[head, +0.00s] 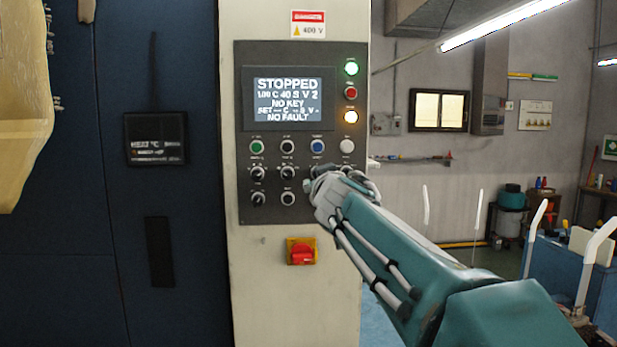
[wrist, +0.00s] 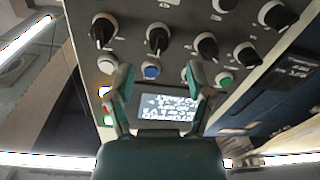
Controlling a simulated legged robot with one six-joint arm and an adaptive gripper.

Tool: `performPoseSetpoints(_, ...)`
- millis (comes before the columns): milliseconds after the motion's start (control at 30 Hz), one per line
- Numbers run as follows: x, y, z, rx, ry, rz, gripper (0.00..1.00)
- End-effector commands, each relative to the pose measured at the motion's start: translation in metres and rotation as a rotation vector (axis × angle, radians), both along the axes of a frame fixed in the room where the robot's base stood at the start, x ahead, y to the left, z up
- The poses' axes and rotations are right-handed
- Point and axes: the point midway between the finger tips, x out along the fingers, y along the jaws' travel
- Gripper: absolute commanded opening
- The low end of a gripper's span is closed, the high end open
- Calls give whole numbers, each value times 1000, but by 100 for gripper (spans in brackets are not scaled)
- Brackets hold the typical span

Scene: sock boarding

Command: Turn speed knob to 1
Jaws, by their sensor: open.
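The control panel (head: 270,220) carries several black knobs under a row of buttons. Their labels are too small to read, so I cannot tell which is the speed knob. My gripper (head: 322,180) is at the panel's right side and hides part of the knob row. In the wrist view, which is upside down, my gripper (wrist: 160,70) is open and empty, its fingers apart on either side of the blue button (wrist: 151,71). A black knob (wrist: 157,38) stands just beyond the fingertips, with others at left (wrist: 103,30) and right (wrist: 206,46). No contact shows.
The screen (head: 287,99) reads STOPPED, V 2, NO KEY and NO FAULT. A red switch on a yellow plate (head: 301,252) sits below the panel. Lamps line the panel's right edge. A dark blue cabinet (head: 170,240) stands left; the workshop is open at right.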

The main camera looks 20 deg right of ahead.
Motion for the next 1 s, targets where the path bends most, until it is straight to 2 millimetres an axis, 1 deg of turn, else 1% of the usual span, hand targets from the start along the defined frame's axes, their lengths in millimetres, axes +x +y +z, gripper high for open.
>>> performPoseSetpoints(33,10,-1,-1,-1,2,-1,68)
performPoseSetpoints(100,20,-3,-1,0,2,-1,68)
performPoseSetpoints(300,43,-7,0,1,1,0,68)
performPoseSetpoints(433,49,-8,0,-1,1,0,68)
performPoseSetpoints(700,50,-8,0,-2,1,0,68)
performPoseSetpoints(767,50,-8,0,-2,1,0,41)
performPoseSetpoints(800,50,-8,0,-1,1,0,23)
performPoseSetpoints(833,50,-8,0,-1,1,0,10)
performPoseSetpoints(867,50,-8,0,-1,1,0,0)
performPoseSetpoints(1000,50,-7,0,-1,0,0,0)
